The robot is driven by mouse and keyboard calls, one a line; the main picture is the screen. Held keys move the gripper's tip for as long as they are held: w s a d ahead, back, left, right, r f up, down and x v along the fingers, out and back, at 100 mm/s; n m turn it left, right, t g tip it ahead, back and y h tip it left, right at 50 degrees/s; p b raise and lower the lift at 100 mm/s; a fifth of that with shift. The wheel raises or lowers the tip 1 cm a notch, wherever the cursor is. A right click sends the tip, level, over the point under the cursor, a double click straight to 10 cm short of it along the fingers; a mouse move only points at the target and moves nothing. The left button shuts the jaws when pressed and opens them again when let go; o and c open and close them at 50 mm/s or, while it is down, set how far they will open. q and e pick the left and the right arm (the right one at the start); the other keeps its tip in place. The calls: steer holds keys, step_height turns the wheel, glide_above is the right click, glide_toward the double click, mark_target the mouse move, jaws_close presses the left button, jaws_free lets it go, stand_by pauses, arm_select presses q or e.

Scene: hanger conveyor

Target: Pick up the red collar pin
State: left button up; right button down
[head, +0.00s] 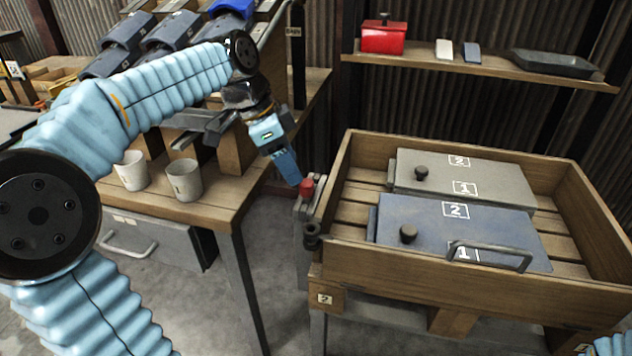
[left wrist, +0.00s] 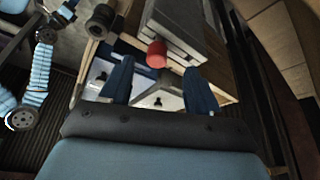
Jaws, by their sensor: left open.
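The red collar pin (head: 307,187) is a short red knob on a grey block (head: 305,210) at the left end of the wooden crate. In the left wrist view the red collar pin (left wrist: 156,54) shows just past the fingertips, in line with the gap between them. My left gripper (head: 292,178) is open, its blue fingers slanting down with the tips close beside the pin. The left wrist view shows its two fingers (left wrist: 158,70) apart with nothing held between them. I cannot tell whether a finger touches the pin. My right gripper is out of view.
The wooden crate (head: 440,283) holds a grey lidded box (head: 500,182) and a blue lidded box (head: 500,235). Two cups (head: 185,180) stand on the workbench (head: 222,200) at left. A shelf (head: 480,68) with a red box (head: 383,38) is behind.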

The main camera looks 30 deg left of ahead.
mark_target(305, 182)
arm_select(q)
steer(key=x, duration=0.7)
steer(key=shift+w+d, duration=0.15)
steer(key=shift+d, duration=0.25)
steer(key=shift+r, duration=0.1)
steer(key=c, duration=1)
steer(key=shift+c, duration=0.3)
